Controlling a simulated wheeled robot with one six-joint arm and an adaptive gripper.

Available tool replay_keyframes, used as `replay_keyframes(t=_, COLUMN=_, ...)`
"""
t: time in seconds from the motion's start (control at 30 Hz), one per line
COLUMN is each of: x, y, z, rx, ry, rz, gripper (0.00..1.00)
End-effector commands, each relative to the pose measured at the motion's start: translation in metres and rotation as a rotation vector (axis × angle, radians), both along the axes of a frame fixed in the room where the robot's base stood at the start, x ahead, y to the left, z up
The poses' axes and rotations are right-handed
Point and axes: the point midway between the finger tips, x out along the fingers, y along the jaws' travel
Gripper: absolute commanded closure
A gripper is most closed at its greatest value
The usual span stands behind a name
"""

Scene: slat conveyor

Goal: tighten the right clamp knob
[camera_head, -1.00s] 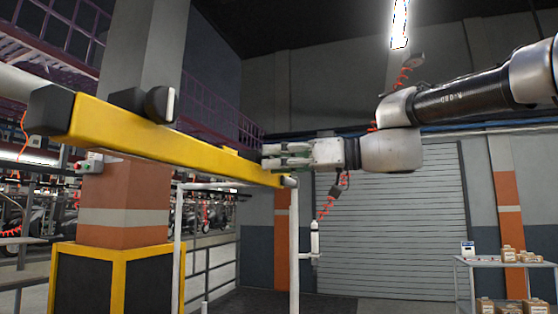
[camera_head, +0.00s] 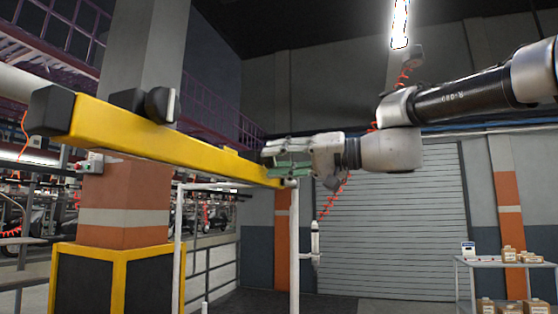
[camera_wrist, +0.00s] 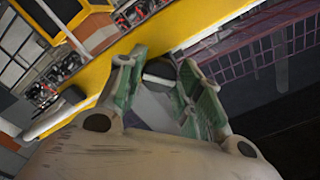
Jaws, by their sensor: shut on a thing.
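A yellow beam (camera_head: 170,148) runs from the left toward the middle, with a black end cap on its near end. A black knob (camera_head: 158,104) with a pale bar stands on its near part. My gripper (camera_head: 270,162) is at the beam's far right end, its green-padded fingers along the beam's side. In the wrist view the fingers (camera_wrist: 157,68) are shut on a dark right clamp knob (camera_wrist: 158,71), which shows between them against the yellow beam (camera_wrist: 185,25).
White rails (camera_head: 294,240) rise below the gripper. A red coiled cord with a hanging tool (camera_head: 315,240) is behind. A shelf with boxes (camera_head: 505,262) is at the right.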

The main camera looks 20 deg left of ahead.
Motion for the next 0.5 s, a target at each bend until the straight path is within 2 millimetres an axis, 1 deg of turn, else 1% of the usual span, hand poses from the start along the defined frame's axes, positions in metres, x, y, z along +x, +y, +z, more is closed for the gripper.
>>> replay_keyframes(t=0.5, x=-0.0001, y=-0.0002, z=0.0006, rx=0.037, ry=0.467, rz=-0.001, gripper=0.88)
